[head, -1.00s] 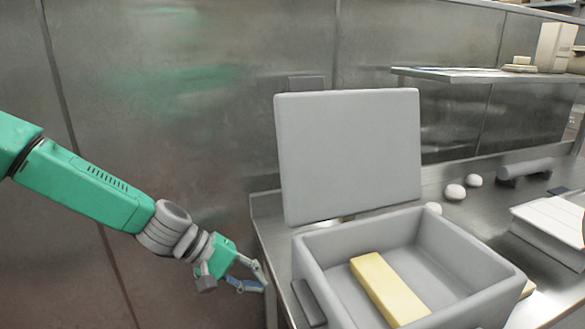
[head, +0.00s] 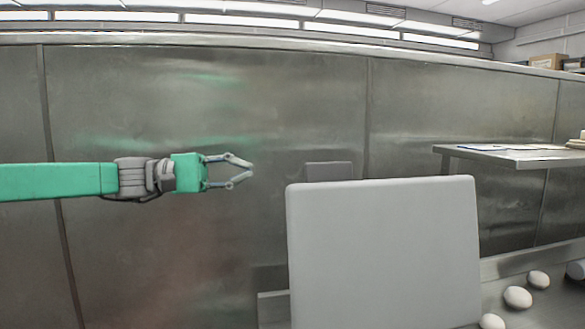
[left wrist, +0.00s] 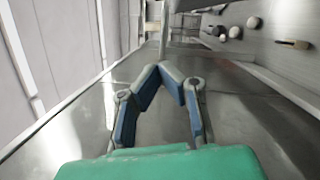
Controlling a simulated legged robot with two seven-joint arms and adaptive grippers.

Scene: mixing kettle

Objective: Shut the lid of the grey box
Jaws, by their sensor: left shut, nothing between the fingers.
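The grey lid (head: 385,255) stands raised and open in the head view, a flat panel right of centre. The body of the grey box is below the frame and hidden now. My left gripper (head: 250,170) is to the left of the lid and a little above its top edge, apart from it. Its fingers meet at the tips with nothing between them. In the left wrist view the left gripper (left wrist: 162,68) shows its two blue fingers closed to a point. My right gripper is not in view.
Eggs (head: 518,297) lie on the steel counter at lower right. A steel shelf (head: 510,156) juts out at the right. A steel wall (head: 200,100) runs behind the lid. Open air lies between my left gripper and the lid.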

